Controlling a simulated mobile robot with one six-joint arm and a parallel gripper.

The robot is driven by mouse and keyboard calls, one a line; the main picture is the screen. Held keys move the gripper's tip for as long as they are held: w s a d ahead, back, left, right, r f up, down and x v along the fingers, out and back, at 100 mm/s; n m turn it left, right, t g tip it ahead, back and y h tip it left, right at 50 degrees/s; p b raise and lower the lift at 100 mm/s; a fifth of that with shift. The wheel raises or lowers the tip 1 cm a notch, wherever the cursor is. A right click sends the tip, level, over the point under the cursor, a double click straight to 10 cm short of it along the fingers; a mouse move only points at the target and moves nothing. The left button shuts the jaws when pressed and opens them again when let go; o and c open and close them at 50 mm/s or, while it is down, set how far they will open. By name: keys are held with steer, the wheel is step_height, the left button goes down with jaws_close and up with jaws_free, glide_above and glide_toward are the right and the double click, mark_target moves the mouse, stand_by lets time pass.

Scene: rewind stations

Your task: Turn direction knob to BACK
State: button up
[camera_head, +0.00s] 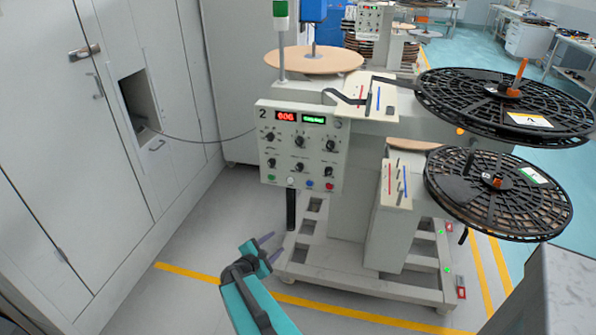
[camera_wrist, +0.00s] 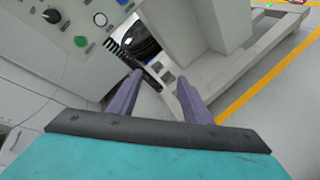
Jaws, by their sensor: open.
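The control panel (camera_head: 303,150) of station 2 faces me in the head view. It bears several black knobs, red and green displays at the top and coloured buttons along the bottom. The knob labels are too small to read, so I cannot tell which is the direction knob. In the wrist view part of the panel (camera_wrist: 70,28) shows tilted at the upper left, with a black knob (camera_wrist: 51,15) near its edge. My gripper (camera_head: 272,246) is open and empty, below and in front of the panel, apart from it. Its two purple fingers (camera_wrist: 159,88) point forward in the wrist view.
Two black reels (camera_head: 508,100) (camera_head: 498,195) stand out to the right of the station. Grey cabinets (camera_head: 100,130) line the left, with a cable running from an opening. The station's white base frame (camera_head: 350,270) lies low behind my gripper. Floor to the left is clear.

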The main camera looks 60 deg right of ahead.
mark_target(299, 170)
steer(key=d+r+n+t+h+p, duration=0.1)
steer(key=d+r+n, duration=0.3)
steer(key=r, duration=0.4)
steer(key=d+r+n+t+h+p, duration=0.1)
steer(key=d+r+n+t+h, duration=0.1)
steer(key=d+r+n, duration=0.3)
step_height(299, 170, up, 3)
steer(key=d+t, duration=0.1)
steer(key=d, duration=0.1)
steer(key=shift+w+d+h, duration=0.3)
steer(key=shift+d+b, duration=0.15)
steer(key=shift+b, duration=0.15)
steer(key=b+x, duration=0.4)
steer(key=b, duration=0.4)
steer(key=shift+f, duration=0.1)
steer(key=b, duration=0.1)
steer(key=d+b, duration=0.1)
steer(key=shift+w+b, duration=0.25)
steer(key=shift+b, duration=0.1)
steer(key=shift+r+p+x, duration=0.2)
steer(key=shift+p+x, duration=0.55)
steer(key=shift+x, duration=3.45)
